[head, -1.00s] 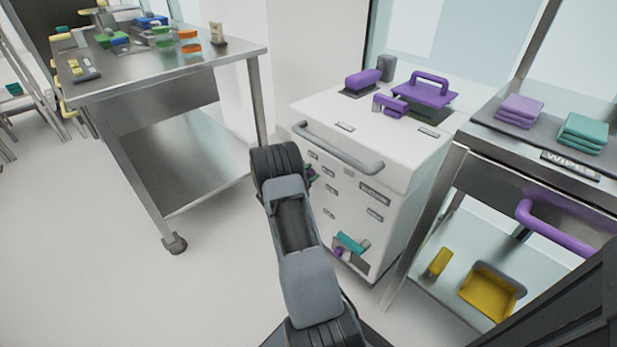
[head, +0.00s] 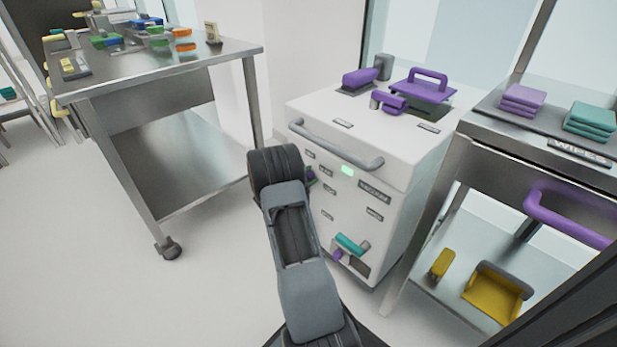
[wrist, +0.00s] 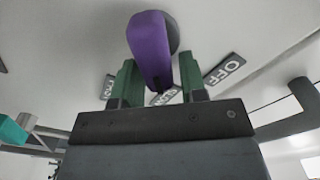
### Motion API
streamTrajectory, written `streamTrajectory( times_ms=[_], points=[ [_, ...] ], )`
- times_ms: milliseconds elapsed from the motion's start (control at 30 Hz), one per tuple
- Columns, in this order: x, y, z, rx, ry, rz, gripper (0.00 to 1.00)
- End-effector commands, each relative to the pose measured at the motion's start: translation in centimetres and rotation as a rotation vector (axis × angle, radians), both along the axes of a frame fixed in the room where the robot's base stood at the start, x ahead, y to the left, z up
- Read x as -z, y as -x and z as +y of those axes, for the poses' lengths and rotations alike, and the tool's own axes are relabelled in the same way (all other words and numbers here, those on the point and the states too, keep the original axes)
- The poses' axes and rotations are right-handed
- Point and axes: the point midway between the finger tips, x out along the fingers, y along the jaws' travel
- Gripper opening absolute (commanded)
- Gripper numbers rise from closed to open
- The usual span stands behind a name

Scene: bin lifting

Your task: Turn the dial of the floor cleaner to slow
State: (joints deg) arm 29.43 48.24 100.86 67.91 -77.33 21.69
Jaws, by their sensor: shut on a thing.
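The floor cleaner (head: 395,146) is the white cabinet in the head view. Its purple dial (wrist: 150,36) fills the upper middle of the wrist view, on a round grey base. My gripper (wrist: 158,62) has its green fingers on either side of the dial and is shut on it. The dial's near end points down at a middle label (wrist: 166,95), partly hidden and hard to read. An OFF label (wrist: 226,69) lies to the right and another label (wrist: 108,88) to the left.
A grey handle bar (head: 335,146) crosses the cleaner's front, above a lit green lamp (head: 347,170). A steel table (head: 160,75) stands left. A steel cart (head: 500,128) with a purple handle (head: 570,218) stands close on the right. Open floor lies left.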

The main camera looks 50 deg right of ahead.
Motion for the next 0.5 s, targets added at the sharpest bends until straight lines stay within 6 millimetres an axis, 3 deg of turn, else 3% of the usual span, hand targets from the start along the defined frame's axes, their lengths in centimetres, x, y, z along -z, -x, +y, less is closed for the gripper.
streamTrajectory(
  times_ms=[200, 233, 367, 500],
  points=[
    [0.06, -0.04, 0.05, -0.002, -0.002, 0.002, 0.15],
    [0.06, -0.04, 0.05, -0.002, -0.002, 0.002, 0.40],
    [0.06, -0.02, 0.03, -0.002, -0.001, 0.002, 0.51],
    [0.04, 0.00, -0.01, -0.001, -0.001, 0.002, 0.51]
  ],
)
